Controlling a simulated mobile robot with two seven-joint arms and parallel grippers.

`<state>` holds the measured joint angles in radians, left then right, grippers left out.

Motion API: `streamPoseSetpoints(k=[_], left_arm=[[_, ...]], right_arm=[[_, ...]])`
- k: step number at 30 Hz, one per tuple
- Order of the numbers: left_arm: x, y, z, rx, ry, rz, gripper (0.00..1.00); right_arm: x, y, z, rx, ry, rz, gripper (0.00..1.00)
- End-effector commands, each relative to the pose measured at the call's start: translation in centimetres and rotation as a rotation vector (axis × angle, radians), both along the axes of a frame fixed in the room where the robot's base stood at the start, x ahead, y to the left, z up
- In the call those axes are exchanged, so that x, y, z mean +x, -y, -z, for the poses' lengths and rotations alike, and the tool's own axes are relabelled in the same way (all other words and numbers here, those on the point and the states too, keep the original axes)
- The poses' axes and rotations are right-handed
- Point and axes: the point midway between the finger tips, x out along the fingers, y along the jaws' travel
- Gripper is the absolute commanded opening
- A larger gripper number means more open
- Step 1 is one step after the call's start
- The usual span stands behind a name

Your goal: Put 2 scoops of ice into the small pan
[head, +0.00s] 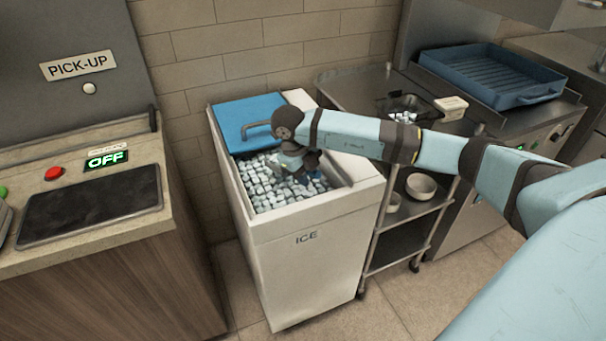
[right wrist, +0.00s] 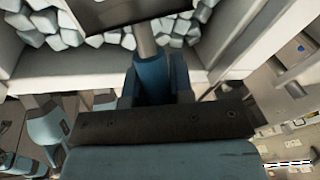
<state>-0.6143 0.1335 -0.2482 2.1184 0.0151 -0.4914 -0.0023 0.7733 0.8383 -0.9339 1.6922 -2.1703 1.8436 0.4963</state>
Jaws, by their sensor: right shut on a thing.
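The white ice bin (head: 312,262), marked ICE, stands in the middle of the head view, full of pale ice cubes (head: 262,192). My right gripper (head: 293,168) reaches down into its opening. My left gripper is not in view.
The bin's blue lid (head: 250,113) covers its back part. A white block-like container (head: 451,107) stands right of the pan. A blue ribbed tray (head: 490,75) lies farther back. Bowls (head: 420,186) sit on the shelf below. The pick-up counter (head: 90,235) is at left.

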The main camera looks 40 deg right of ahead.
Motion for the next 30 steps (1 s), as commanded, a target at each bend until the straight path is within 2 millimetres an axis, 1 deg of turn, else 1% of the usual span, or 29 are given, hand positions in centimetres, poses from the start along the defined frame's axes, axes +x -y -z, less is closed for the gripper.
streamPoseSetpoints(k=[1, 6, 13, 19, 30], left_arm=[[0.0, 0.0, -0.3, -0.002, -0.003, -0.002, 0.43], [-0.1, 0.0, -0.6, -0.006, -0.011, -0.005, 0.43], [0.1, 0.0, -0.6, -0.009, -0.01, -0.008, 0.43], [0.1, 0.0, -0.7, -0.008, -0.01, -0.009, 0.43], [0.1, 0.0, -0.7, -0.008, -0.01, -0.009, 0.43]], right_arm=[[-0.3, 0.2, -0.7, 0.0, 0.013, 0.001, 0.01], [-1.1, 0.2, -2.2, 0.005, 0.057, 0.0, 0.01], [-2.5, 0.4, -3.2, 0.013, 0.118, 0.001, 0.01], [-3.1, 0.4, -3.7, 0.016, 0.146, 0.0, 0.01], [-3.2, 0.4, -3.8, 0.017, 0.151, 0.001, 0.01]])
